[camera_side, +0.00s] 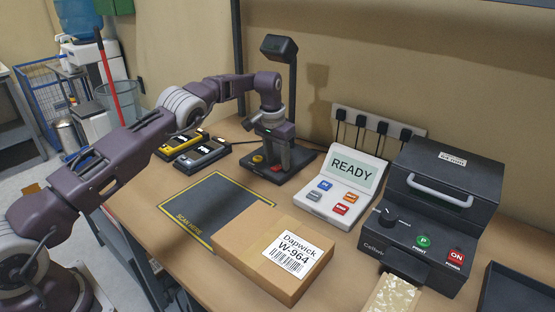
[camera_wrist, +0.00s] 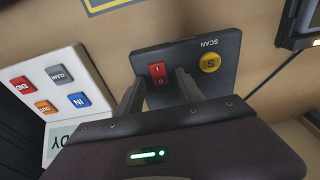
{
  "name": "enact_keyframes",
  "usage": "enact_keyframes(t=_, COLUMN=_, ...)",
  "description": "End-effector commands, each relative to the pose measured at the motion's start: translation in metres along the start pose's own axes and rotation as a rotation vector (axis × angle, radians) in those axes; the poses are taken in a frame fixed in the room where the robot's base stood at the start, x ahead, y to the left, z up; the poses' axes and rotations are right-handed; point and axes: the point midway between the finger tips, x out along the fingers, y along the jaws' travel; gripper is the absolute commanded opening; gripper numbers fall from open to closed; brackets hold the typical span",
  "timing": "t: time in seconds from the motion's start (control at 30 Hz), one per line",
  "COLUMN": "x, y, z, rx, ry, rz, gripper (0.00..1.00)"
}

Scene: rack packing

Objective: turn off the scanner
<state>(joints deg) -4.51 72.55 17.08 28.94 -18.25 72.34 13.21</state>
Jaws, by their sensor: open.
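The scanner (camera_side: 292,90) is a dark post with a hooded head on a flat dark base at the back of the bench. In the wrist view its base (camera_wrist: 222,47) shows a red rocker switch (camera_wrist: 158,73), a yellow S button (camera_wrist: 210,62) and the word SCAN. My gripper (camera_wrist: 160,79) is open and empty, its fingers pointing down over the base on either side of the red switch. In the side view my gripper (camera_side: 269,155) is close above the base and partly hides it. I cannot tell whether the fingers touch the base, or which way the switch is set.
A white console (camera_side: 318,204) reading READY stands right of the scanner. A labelled cardboard box (camera_side: 250,250) lies in front, partly on the dark scan mat (camera_side: 205,205). A black label machine (camera_side: 430,210) stands at right. Two handheld devices (camera_side: 202,153) lie left of the scanner.

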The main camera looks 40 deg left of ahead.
Motion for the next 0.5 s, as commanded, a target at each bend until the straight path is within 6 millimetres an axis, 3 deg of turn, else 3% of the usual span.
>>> enact_keyframes(t=0.3, x=-0.059, y=-0.001, z=-0.001, rx=0.000, ry=0.004, rz=-0.002, gripper=0.44)
enact_keyframes(t=0.5, x=-0.069, y=0.000, z=0.000, rx=0.000, ry=0.001, rz=-0.001, gripper=0.44)
